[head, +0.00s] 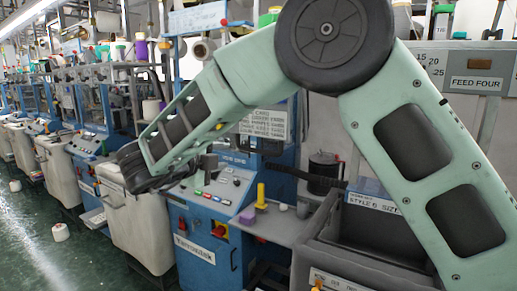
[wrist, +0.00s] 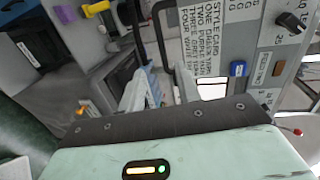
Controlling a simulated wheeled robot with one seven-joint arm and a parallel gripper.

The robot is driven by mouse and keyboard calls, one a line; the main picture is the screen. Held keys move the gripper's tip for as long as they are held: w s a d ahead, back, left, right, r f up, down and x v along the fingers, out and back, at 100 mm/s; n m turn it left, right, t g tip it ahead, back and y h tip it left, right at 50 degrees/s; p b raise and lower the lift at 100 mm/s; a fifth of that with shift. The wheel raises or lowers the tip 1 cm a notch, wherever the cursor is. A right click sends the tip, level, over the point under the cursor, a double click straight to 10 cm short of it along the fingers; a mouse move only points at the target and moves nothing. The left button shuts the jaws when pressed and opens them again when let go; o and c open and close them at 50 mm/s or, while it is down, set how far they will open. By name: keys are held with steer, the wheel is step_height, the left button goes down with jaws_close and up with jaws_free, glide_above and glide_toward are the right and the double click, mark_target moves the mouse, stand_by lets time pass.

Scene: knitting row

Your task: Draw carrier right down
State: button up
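My gripper (wrist: 160,82) shows in the wrist view with two pale fingers apart and nothing clearly held between them. Beyond the fingertips are dark bent bars (wrist: 164,35) in front of a grey machine panel. I cannot tell which part is the carrier, nor whether the fingers touch anything. In the head view my green arm reaches left and down over a blue knitting machine (head: 208,225).
A style card (wrist: 202,42) and a black knob (wrist: 291,22) are on the panel. A pale bin (head: 137,229) stands at left. Green floor is open at lower left, with a cone (head: 60,232).

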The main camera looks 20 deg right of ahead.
mark_target(257, 152)
steer(key=shift+m+g+h, duration=0.3)
steer(key=shift+g, duration=0.1)
steer(key=p+x, duration=0.7)
steer(key=x, duration=0.9)
steer(key=shift+s+d+r, duration=0.1)
steer(key=shift+s+d, duration=0.1)
steer(key=shift+w+d+f, duration=0.25)
steer(key=shift+w+d, duration=0.15)
steer(key=shift+d, duration=0.15)
steer(key=shift+f, duration=0.15)
jaws_close()
